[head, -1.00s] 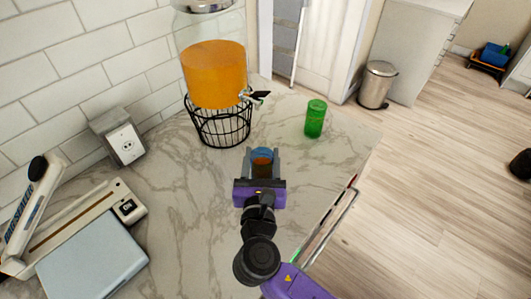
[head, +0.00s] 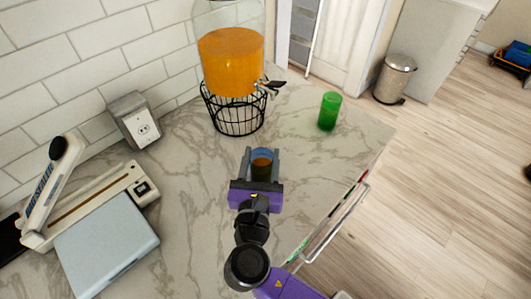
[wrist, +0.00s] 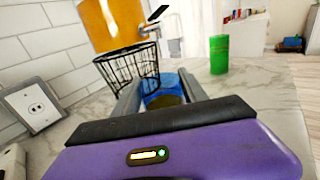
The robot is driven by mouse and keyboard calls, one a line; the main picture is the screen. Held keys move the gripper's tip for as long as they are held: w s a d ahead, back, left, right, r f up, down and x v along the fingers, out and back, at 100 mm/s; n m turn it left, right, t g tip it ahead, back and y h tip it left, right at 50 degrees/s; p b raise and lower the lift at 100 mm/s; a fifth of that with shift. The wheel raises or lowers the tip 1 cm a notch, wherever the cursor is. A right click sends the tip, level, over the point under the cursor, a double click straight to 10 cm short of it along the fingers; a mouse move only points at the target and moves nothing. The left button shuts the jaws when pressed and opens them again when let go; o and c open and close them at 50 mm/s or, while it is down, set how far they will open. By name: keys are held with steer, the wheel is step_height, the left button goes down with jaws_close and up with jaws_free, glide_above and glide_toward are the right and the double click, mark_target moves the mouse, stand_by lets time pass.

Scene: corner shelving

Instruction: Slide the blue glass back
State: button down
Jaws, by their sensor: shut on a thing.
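The blue glass (head: 262,157) stands upright on the marble counter, with an orange-brown liquid showing inside it. My gripper (head: 261,160) is shut on the glass, one finger on each side. In the wrist view the blue glass (wrist: 165,90) sits between the two grey fingers of my gripper (wrist: 167,90). The purple gripper body hides the near lower part of the glass.
A drink dispenser (head: 231,62) with orange liquid stands on a black wire stand (head: 237,118) behind the glass, its tap facing right. A green glass (head: 329,111) stands to the right, near the counter edge. A sealer (head: 90,205) and a wall outlet (head: 143,128) are at left. Counter between the glasses is clear.

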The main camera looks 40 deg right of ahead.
steer(key=a+p, duration=0.1)
steer(key=a, duration=0.5)
stand_by(0.8)
steer(key=shift+s, duration=0.1)
steer(key=shift+p, duration=1.05)
steer(key=c, duration=0.5)
jaws_free()
steer(key=shift+a, duration=0.1)
